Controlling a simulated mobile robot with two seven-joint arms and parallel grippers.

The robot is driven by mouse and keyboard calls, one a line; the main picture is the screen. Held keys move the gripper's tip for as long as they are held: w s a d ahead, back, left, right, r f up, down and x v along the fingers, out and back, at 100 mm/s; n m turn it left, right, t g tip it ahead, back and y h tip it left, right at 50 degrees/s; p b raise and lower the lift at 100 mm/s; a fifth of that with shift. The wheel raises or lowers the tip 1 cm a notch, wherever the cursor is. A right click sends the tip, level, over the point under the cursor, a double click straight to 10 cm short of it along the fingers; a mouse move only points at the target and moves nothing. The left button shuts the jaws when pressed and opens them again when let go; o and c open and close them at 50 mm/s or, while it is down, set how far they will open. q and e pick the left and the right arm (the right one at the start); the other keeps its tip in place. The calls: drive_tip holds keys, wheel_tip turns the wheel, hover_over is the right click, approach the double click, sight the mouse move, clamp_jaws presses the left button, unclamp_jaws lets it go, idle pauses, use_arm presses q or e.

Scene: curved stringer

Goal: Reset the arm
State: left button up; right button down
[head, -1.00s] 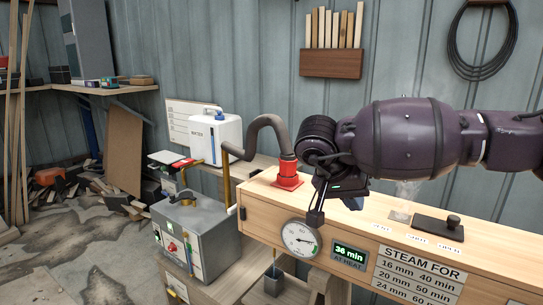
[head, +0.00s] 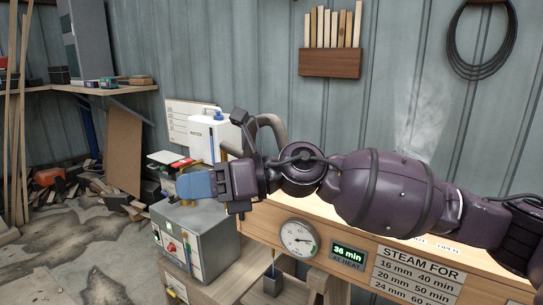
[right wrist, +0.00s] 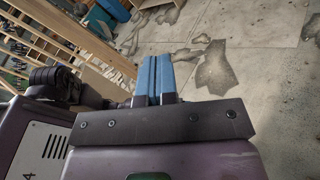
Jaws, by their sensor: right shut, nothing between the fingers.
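My right arm stretches in from the right in the head view, in front of the wooden steam box (head: 360,232). My right gripper (head: 186,186) points left, in front of the grey boiler unit's top and the white water container (head: 228,138). Its blue fingers are together with nothing between them. In the right wrist view the gripper (right wrist: 153,78) shows its blue fingers side by side over the concrete floor. The arm hides the red fitting and most of the box top. My left gripper is not in view.
The grey boiler unit (head: 192,240) stands below the gripper. A round dial (head: 299,239) and a display (head: 348,254) are on the box front. A wooden rack (head: 331,64) and a black coil (head: 450,60) hang on the wall.

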drive_tip(key=w+d+f+m+t+y, duration=0.2)
drive_tip(key=w+d+m+t, duration=0.2)
drive_tip(key=m+t, duration=0.5)
drive_tip(key=w+d+f+m+t+y, duration=0.15)
drive_tip(key=w+d+m+t, duration=0.3)
drive_tip(key=m, duration=0.85)
drive_tip(key=d+f+m+t+h, duration=0.7)
drive_tip(key=d+f+m+h, duration=0.55)
drive_tip(key=f+m, duration=0.45)
drive_tip(key=s+d+f+m+g+h, duration=0.2)
drive_tip(key=s+d+f+m+h, duration=0.15)
drive_tip(key=s+d+f, duration=0.45)
drive_tip(key=s+d+f+m+g+h, duration=0.1)
drive_tip(key=s+d+f+m+h, duration=0.3)
drive_tip(key=f, duration=0.7)
drive_tip(key=s+d+f+m+g, duration=0.1)
drive_tip(key=s+d+f+g, duration=0.1)
drive_tip(key=s+f, duration=0.3)
drive_tip(key=s+d+f+m+g, duration=0.1)
drive_tip(key=s+d+f, duration=0.3)
drive_tip(key=s, duration=0.6)
wheel_tip(320, 180, down, 2)
drive_tip(key=shift+s+m+g, duration=0.35)
drive_tip(key=shift+s+m, duration=0.05)
drive_tip(key=shift+m, duration=0.15)
drive_tip(key=shift+d+h, duration=0.2)
drive_tip(key=shift+h, duration=0.05)
